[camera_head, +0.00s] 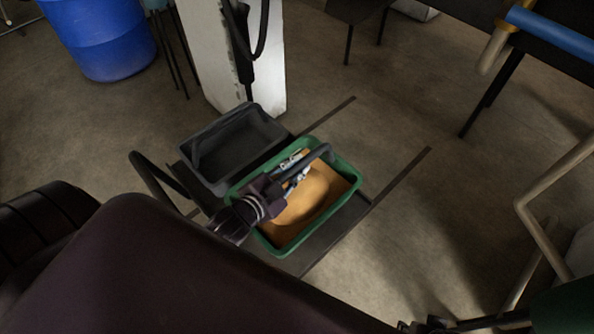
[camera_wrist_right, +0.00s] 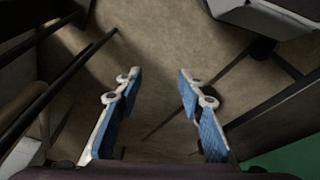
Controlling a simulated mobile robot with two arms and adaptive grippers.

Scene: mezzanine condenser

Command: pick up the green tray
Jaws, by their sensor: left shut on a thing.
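The green tray (camera_head: 357,184) is a rectangular tub holding an orange-brown heap, on a dark flat-bed cart (camera_head: 332,228). My left gripper (camera_head: 298,169) reaches over the tray from its left side. Its fingers are closed on a dark grey curved handle (camera_head: 318,154) above the heap. The gripper hides part of the tray's near left rim, and what the handle joins to is unclear. My right gripper (camera_wrist_right: 160,88) is open and empty in the right wrist view, with floor between its blue-padded fingers.
A dark grey bin (camera_head: 263,128) stands beside the tray. A white pillar (camera_head: 207,55) with a black hose rises behind it. A blue barrel (camera_head: 107,38) stands at the back left. Pale bent pipes (camera_head: 535,225) are at the right. The floor right of the cart is open.

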